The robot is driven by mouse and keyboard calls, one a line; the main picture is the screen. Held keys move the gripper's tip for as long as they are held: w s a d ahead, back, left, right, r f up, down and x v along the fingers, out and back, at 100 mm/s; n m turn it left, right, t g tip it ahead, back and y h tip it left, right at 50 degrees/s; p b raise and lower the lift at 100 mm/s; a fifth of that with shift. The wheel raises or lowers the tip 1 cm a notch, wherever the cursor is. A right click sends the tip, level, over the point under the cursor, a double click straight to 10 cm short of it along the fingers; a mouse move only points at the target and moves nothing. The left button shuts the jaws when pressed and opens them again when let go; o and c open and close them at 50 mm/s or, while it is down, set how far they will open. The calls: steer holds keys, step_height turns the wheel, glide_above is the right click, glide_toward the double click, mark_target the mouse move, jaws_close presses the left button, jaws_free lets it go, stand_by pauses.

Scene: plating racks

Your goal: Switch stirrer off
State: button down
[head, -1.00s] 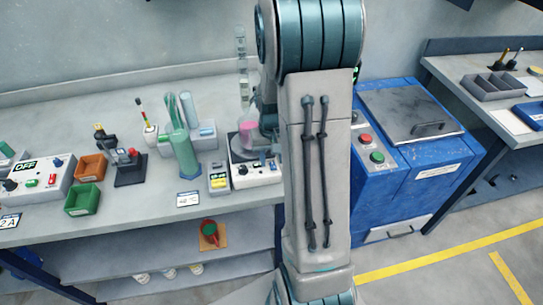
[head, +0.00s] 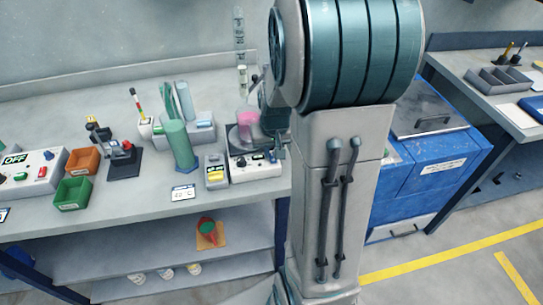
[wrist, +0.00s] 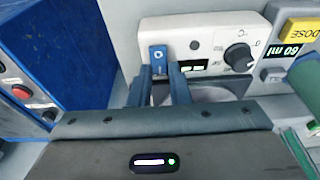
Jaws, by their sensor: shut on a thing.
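The stirrer (head: 255,170) is a white box with a dark top plate and a beaker of pink liquid (head: 248,120), on the bench. The switch's on or off position cannot be told.
A yellow-labelled dosing unit (head: 215,172) stands close left of the stirrer, near a green cylinder (head: 180,145). A blue cabinet (head: 425,170) with a lid is at the right. A white OFF box (head: 35,175) and bins are at the far left.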

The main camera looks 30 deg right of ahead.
steer(key=b, duration=0.1)
steer(key=t+b, duration=0.1)
steer(key=shift+s+f+t+b, duration=0.15)
steer(key=shift+t+b, duration=0.15)
steer(key=shift+b, duration=0.3)
steer(key=shift+r, duration=0.25)
steer(key=c, duration=1.4)
jaws_free()
steer(key=shift+o, duration=0.2)
steer(key=v, duration=1.3)
steer(key=shift+s+a+r+p, duration=0.25)
steer(key=shift+s+a+p, duration=0.05)
steer(key=shift+s+a, duration=0.15)
